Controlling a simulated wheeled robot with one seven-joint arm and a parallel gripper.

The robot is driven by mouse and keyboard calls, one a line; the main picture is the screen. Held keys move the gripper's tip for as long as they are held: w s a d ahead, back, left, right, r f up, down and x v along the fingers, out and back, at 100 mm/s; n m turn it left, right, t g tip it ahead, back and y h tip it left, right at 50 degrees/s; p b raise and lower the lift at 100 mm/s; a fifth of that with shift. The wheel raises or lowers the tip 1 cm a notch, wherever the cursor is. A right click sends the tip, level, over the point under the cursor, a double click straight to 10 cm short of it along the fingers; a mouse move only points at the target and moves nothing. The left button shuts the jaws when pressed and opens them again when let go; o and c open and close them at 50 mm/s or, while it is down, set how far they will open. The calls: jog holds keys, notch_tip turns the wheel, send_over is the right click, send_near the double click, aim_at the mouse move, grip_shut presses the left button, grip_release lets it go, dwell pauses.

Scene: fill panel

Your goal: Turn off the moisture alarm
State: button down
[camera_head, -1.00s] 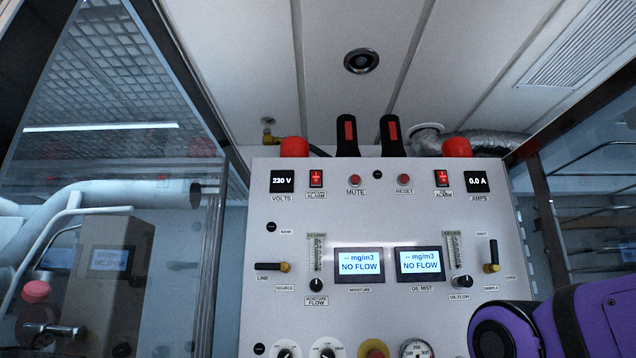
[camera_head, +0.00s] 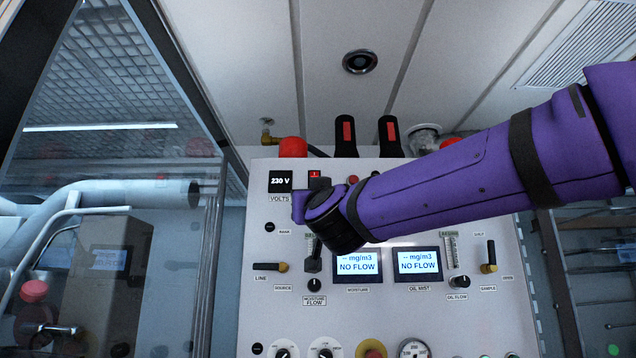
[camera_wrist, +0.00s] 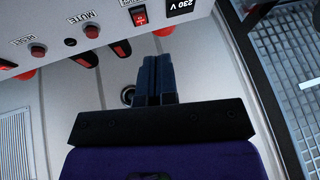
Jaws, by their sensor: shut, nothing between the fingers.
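The left red alarm rocker switch (camera_head: 314,174) is at the panel's upper left, beside the 230 V display; its label is too small to read surely. My arm hides its lower part in the head view. The whole switch shows upside down in the wrist view (camera_wrist: 139,17). My gripper (camera_wrist: 155,58) is shut and empty, with its dark fingertips a little below the switch in the wrist picture. No contact shows. In the head view my purple wrist covers the panel just below the switch, and the fingers cannot be made out clearly. The moisture display (camera_head: 358,264) reads NO FLOW.
The MUTE button (camera_wrist: 92,31) and RESET button (camera_wrist: 38,50) sit beside the switch. Red lamps (camera_head: 293,147) and two black-and-red handles (camera_head: 346,136) stand along the panel top. The line valve handle (camera_head: 270,267) and flow knob (camera_head: 314,285) are lower left. A glass pane is at left.

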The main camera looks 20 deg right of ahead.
jog(key=shift+w+d+r+m+h, duration=0.1)
jog(key=shift+d+r+m+h, duration=0.05)
jog(key=shift+r+m+h, duration=0.7)
jog(key=shift+w+d+r+m+h, duration=0.15)
jog(key=shift+r+m+h, duration=0.4)
jog(key=shift+h, duration=0.6)
jog(key=shift+w+d+r+m+h, duration=0.1)
jog(key=shift+d+r+m+h, duration=0.05)
jog(key=shift+r+m+h, duration=0.7)
jog(key=shift+f+n, duration=0.1)
jog(key=shift+n, duration=0.15)
send_near(316, 174)
notch_tip(316, 174, up, 3)
jog(key=w, duration=0.2)
jog(key=w+d+f, duration=0.1)
jog(key=shift+w, duration=0.3)
jog(key=shift+w+d+f, duration=0.1)
jog(key=shift+w+d, duration=0.1)
jog(key=shift+w, duration=0.5)
jog(key=shift+t, duration=0.3)
